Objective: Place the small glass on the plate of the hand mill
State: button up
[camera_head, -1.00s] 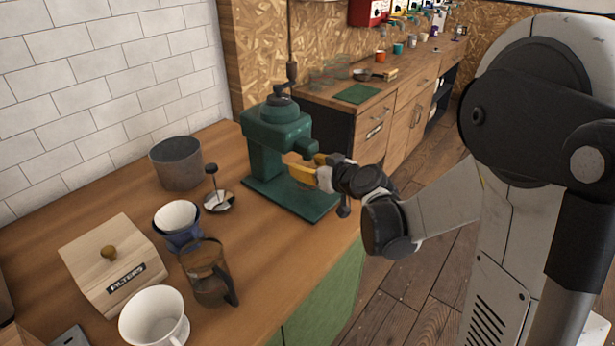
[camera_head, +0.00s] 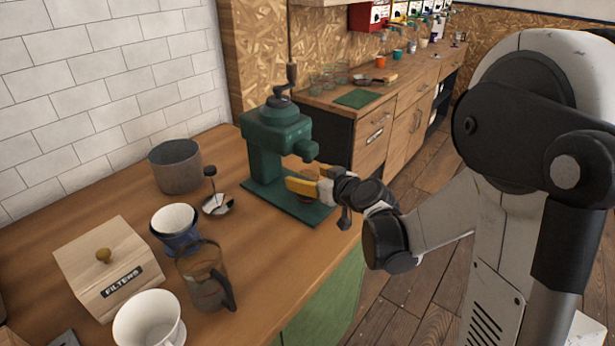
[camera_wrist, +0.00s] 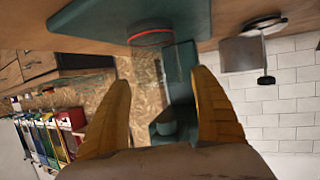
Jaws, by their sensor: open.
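The green hand mill (camera_head: 275,135) stands at the counter's far end, with its flat green plate (camera_head: 262,192) at its foot. My gripper (camera_head: 298,176) is open, with its yellow fingers low over the plate, below the mill's spout. The small glass (camera_wrist: 152,35) is clear with a reddish ring. It appears to stand on the plate, which shows at the top of the upside-down wrist view (camera_wrist: 95,22). It lies ahead of and between my spread fingers (camera_wrist: 161,78). In the head view the fingers partly hide it, and I cannot tell whether they touch it.
Left of the mill are a metal tamper-like tool (camera_head: 215,203) and a grey pot (camera_head: 176,165). Nearer stand a glass jug (camera_head: 205,275), a blue-and-white dripper (camera_head: 175,225), a filters box (camera_head: 108,268) and a white cup (camera_head: 148,322). The counter's front right is clear.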

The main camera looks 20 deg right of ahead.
jog(key=s+r+m+g+h+p, duration=0.1)
jog(key=s+r+g+h+p, duration=0.1)
jog(key=s, duration=1.2)
jog(key=s+r+m+g+h+p, duration=0.2)
jog(key=s+r+g, duration=0.2)
jog(key=s, duration=1.1)
jog(key=shift+s+r, duration=0.2)
jog(key=shift+s, duration=0.05)
